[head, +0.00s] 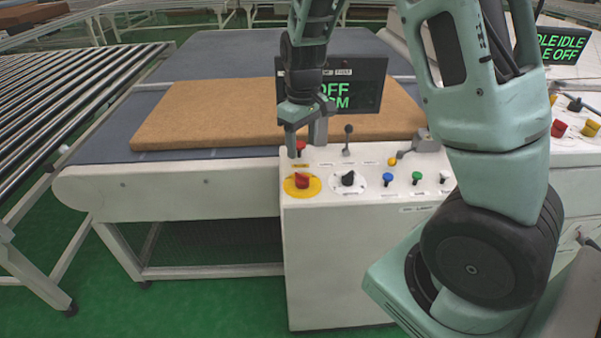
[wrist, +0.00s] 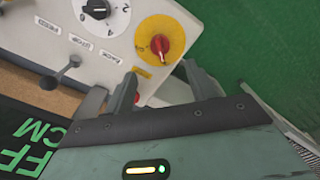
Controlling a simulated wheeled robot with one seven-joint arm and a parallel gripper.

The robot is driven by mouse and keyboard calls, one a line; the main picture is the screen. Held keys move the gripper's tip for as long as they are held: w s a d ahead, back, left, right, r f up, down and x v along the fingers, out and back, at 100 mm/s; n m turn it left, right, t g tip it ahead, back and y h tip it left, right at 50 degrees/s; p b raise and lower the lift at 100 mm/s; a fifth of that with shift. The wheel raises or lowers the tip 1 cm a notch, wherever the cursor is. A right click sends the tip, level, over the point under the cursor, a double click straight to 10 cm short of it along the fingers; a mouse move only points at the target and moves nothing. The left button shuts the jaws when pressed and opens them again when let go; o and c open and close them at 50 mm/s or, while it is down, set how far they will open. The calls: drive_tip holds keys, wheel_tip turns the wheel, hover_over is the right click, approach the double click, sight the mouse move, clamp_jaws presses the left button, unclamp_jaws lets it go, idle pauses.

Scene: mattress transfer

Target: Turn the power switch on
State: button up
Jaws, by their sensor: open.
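The power switch looks to be the red rotary knob (head: 302,181) on a round yellow plate, at the front left of the white control panel (head: 340,240). The wrist view shows the red knob (wrist: 160,44) and yellow plate just beyond the fingertips. My gripper (head: 300,140) is above the panel's left edge, a little behind the knob and apart from it. In the wrist view my gripper (wrist: 160,76) has its two fingers spread with nothing held between them. A dark display (head: 345,90) behind reads "OFF" in green, partly hidden by my arm.
A black dial (head: 348,179) sits right of the knob, with blue (head: 388,178), green and white buttons further right. A lever (head: 347,138) stands behind. A brown mattress (head: 215,110) lies on the conveyor. Another panel with a display (head: 562,46) is at right.

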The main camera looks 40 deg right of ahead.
sight(302, 175)
wheel_tip(302, 175, down, 10)
drive_tip(key=shift+f+p, duration=0.25)
drive_tip(key=shift+p, duration=0.1)
drive_tip(key=c, duration=1)
